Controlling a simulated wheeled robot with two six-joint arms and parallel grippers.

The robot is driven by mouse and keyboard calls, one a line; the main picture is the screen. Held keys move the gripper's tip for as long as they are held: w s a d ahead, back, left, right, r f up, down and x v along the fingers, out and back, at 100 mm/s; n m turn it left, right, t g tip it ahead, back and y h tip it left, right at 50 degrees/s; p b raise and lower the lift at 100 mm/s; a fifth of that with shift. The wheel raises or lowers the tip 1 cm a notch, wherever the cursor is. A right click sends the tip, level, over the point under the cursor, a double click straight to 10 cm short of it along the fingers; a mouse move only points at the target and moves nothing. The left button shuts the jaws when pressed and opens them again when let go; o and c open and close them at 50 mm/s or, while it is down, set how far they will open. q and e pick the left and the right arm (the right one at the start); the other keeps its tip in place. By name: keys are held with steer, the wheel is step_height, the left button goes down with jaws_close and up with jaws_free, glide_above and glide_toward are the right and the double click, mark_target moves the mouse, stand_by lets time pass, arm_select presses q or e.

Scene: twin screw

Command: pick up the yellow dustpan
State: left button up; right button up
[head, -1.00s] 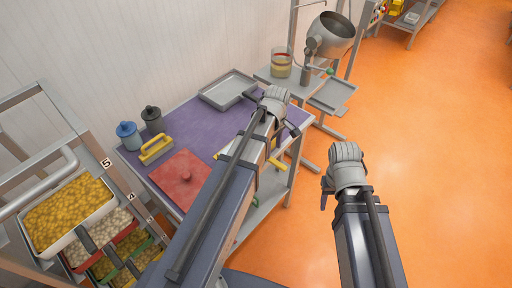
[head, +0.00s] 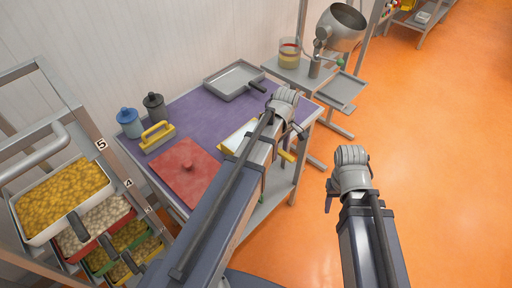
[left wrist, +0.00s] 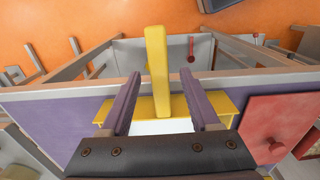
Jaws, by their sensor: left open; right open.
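The yellow dustpan (head: 238,135) lies on the purple table top near its front edge, with a pale pan and a yellow rim. My left arm covers part of it in the head view. Its yellow handle (left wrist: 157,65) stands between the fingers of my left gripper (left wrist: 164,88) in the left wrist view and shows no grip on it. The left gripper is open; the arm mostly hides it in the head view. My right gripper (head: 332,192) is open and empty over the orange floor, right of the table, largely hidden by its own wrist.
On the purple table (head: 190,108) are a red lidded plate (head: 185,178), a yellow-handled tool (head: 157,136), blue (head: 129,123) and dark (head: 154,106) jars, and a grey pan (head: 233,80). A rack with food trays (head: 60,195) stands left. Open floor lies right.

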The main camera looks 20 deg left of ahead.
arm_select(q)
steer(key=shift+f+b, duration=0.35)
steer(key=shift+f, duration=0.55)
steer(key=shift+r, duration=0.1)
steer(key=shift+c, duration=0.4)
jaws_close()
